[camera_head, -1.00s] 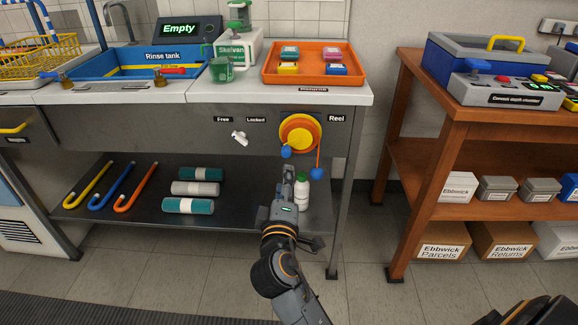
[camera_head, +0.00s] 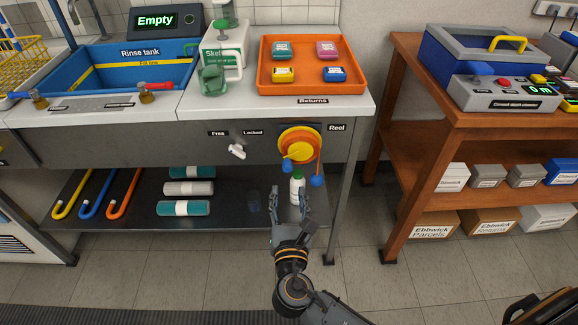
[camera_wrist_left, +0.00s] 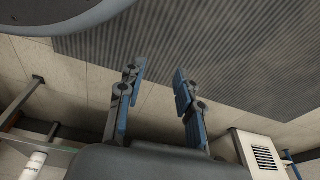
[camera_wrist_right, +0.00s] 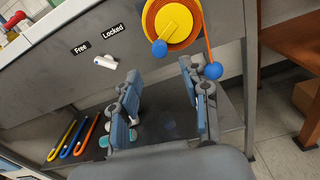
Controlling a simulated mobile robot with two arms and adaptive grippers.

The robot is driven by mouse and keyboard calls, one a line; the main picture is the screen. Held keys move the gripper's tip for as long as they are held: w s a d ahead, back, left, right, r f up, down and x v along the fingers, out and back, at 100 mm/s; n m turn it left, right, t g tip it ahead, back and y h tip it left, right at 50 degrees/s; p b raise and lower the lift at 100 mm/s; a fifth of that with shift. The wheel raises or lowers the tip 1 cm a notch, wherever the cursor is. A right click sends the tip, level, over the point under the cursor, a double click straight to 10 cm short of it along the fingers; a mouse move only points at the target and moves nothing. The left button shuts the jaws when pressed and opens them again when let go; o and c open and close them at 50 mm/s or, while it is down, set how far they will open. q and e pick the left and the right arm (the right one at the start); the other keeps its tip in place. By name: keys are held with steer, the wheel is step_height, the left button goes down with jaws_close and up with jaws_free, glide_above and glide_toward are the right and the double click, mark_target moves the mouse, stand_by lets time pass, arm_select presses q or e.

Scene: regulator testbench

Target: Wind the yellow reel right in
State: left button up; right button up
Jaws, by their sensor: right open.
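My left gripper (camera_wrist_left: 156,74) is open and empty above the floor mat, out of the head view.
A white lever (camera_head: 237,151) sits below the "Free" and "Locked" labels; I cannot tell its setting. An orange tray (camera_head: 312,88) lies above the reel. A wooden shelf unit (camera_head: 405,130) stands right.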

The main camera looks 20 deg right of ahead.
mark_target(287, 171)
steer(key=x, duration=0.8)
steer(key=shift+f+b, duration=0.1)
steer(key=shift+b, duration=0.2)
steer(key=shift+w+d, duration=0.2)
steer(key=shift+w, duration=0.45)
arm_select(q)
steer(key=shift+w+r, duration=0.3)
steer(key=shift+r, duration=0.25)
steer(key=shift+w+r, duration=0.3)
steer(key=shift+r, duration=0.2)
arm_select(e)
jaws_close()
